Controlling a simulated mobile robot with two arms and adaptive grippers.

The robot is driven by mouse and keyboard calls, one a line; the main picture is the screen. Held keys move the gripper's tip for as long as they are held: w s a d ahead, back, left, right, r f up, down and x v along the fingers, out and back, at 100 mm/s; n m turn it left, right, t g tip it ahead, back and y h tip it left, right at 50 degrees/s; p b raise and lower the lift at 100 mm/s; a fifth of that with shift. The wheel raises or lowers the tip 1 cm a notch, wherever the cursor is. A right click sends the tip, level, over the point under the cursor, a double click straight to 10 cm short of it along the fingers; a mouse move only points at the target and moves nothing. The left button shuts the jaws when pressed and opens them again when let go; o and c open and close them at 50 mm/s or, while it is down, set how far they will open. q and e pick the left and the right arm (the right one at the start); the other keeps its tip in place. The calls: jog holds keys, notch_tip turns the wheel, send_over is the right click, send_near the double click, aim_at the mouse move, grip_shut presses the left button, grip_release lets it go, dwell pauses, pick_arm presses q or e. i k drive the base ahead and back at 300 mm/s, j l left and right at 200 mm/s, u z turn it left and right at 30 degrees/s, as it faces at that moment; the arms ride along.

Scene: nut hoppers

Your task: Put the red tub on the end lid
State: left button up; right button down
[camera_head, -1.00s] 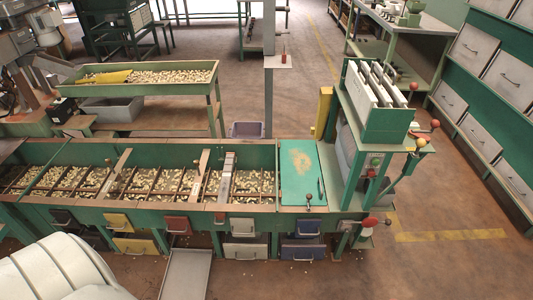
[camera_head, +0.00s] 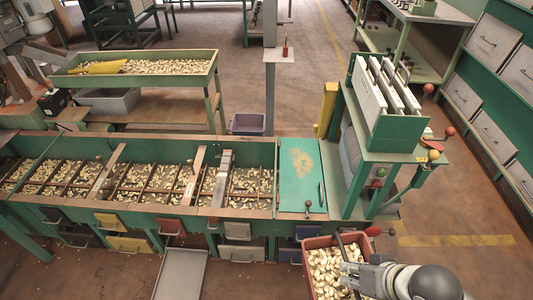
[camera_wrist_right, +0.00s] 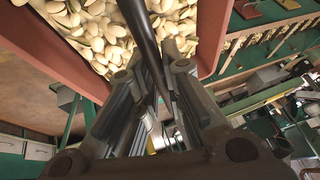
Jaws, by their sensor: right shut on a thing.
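The red tub (camera_head: 318,240), full of pale nuts (camera_head: 325,268), is at the bottom right of the head view, in front of the hopper bench. My right gripper (camera_head: 350,272) is shut on the tub's dark handle bar. In the right wrist view the red tub (camera_wrist_right: 211,30) shows beyond the fingers, and the dark bar (camera_wrist_right: 146,45) runs between them. The end lid (camera_head: 302,168) is the flat green panel at the bench's right end. It has a tan worn patch and is clear in the middle. My left gripper is out of view.
A knobbed lever (camera_head: 308,206) stands at the lid's front edge, and a thin dark handle (camera_head: 321,193) lies by its right side. The green machine (camera_head: 385,135) with white plates rises right of the lid. Open nut bins (camera_head: 140,182) lie left of it.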

aim_at(301, 164)
jog(key=i+l+u, duration=0.1)
jog(key=u, duration=0.25)
jog(key=i+l+u, duration=0.2)
jog(key=i+u, duration=0.15)
jog(key=i+l+u, duration=0.15)
jog(key=u, duration=0.25)
